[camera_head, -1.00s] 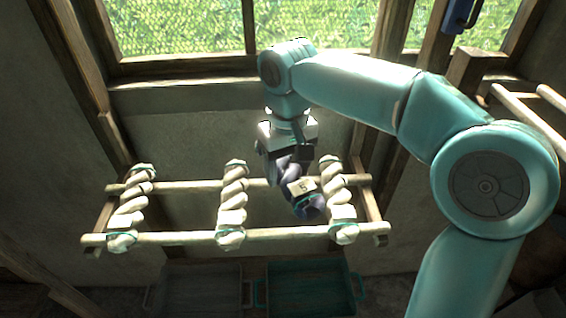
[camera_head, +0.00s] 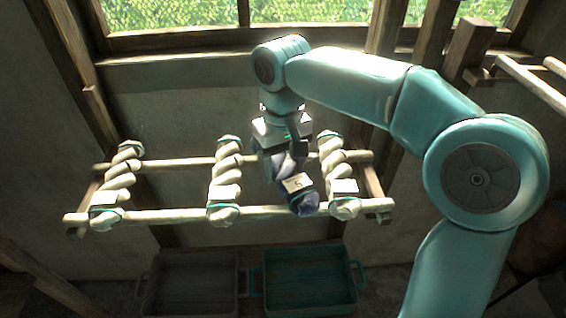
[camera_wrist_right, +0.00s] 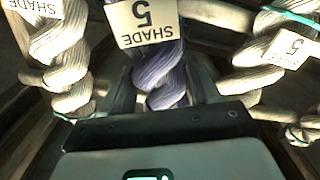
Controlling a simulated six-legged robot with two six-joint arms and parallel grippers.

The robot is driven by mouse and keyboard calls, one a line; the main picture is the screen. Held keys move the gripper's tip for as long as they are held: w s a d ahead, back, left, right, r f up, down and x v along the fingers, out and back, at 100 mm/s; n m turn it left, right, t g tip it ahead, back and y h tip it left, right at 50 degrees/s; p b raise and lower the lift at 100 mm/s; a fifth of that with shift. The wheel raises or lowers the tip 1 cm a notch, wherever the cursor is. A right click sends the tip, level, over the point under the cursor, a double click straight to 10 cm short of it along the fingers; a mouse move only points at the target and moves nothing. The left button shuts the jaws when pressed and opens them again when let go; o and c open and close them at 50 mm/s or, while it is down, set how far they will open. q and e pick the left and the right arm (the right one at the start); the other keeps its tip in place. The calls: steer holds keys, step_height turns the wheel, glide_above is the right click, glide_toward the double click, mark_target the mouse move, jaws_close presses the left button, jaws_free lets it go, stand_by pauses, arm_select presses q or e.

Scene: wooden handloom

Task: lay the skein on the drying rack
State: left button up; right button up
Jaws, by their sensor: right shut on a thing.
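My right gripper (camera_head: 282,152) is shut on a dark purple-blue skein (camera_head: 304,204) that carries a white tag marked 5. The skein is at the drying rack (camera_head: 170,215), in the gap between the middle and right white skeins. Its near end lines up with the front rail; whether it touches the rails I cannot tell. In the right wrist view the purple skein (camera_wrist_right: 160,75) runs away from the gripper body, its tag reading SHADE 5. The gripper hides its far end. My left gripper is not in view.
White twisted skeins lie across both rails at left (camera_head: 120,182), middle (camera_head: 226,180) and right (camera_head: 333,165). The rack's gap between the left and middle ones is free. A grey crate (camera_head: 190,252) and a teal crate (camera_head: 310,252) stand on the floor below. A window is behind.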

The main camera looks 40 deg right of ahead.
mark_target(283, 162)
steer(key=shift+d+f, duration=0.15)
steer(key=shift+f, duration=0.2)
steer(key=shift+b, duration=0.3)
steer(key=shift+f, duration=0.2)
steer(key=o, duration=1.3)
steer(key=shift+o, duration=0.2)
step_height(283, 162, up, 16)
steer(key=p, duration=0.3)
steer(key=shift+r, duration=0.15)
